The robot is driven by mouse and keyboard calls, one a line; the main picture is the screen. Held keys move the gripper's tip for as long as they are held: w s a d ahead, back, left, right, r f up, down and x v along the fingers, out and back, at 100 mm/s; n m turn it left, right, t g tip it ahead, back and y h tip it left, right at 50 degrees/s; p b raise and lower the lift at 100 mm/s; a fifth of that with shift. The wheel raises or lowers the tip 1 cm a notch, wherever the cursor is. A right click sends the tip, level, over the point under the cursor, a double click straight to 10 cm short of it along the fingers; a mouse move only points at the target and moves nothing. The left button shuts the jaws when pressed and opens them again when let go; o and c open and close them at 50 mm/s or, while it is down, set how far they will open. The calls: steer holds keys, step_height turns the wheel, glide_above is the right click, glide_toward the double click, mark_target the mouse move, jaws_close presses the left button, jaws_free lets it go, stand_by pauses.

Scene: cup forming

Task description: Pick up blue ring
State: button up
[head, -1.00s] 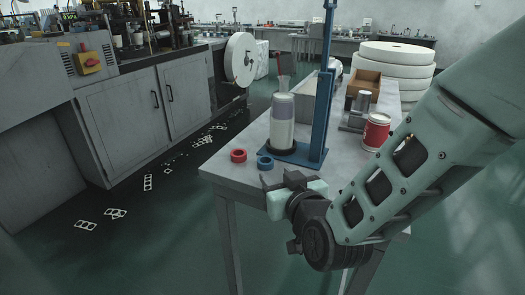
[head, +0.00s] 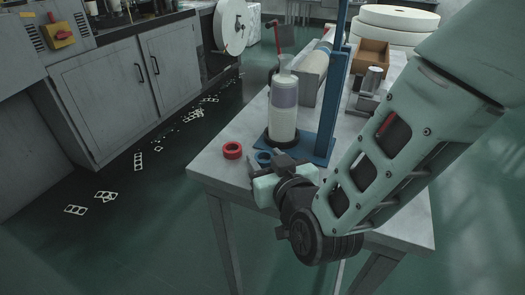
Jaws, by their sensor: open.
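The blue ring (head: 263,157) lies on the grey table, just left of the blue stand's base. Its near part is hidden behind my gripper in the head view. My gripper (head: 271,168) is open and sits at the table's near edge, in front of the ring. I see no ring between its fingers, though the fingertips are partly hard to make out. A red ring (head: 232,150) lies on the table to the left of the blue one.
The blue stand (head: 329,120) with a stack of cups (head: 284,110) rises right behind the blue ring. The table top (head: 209,160) is bare left of the red ring.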

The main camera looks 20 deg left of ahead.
steer(key=c, duration=0.6)
steer(key=shift+r, duration=0.1)
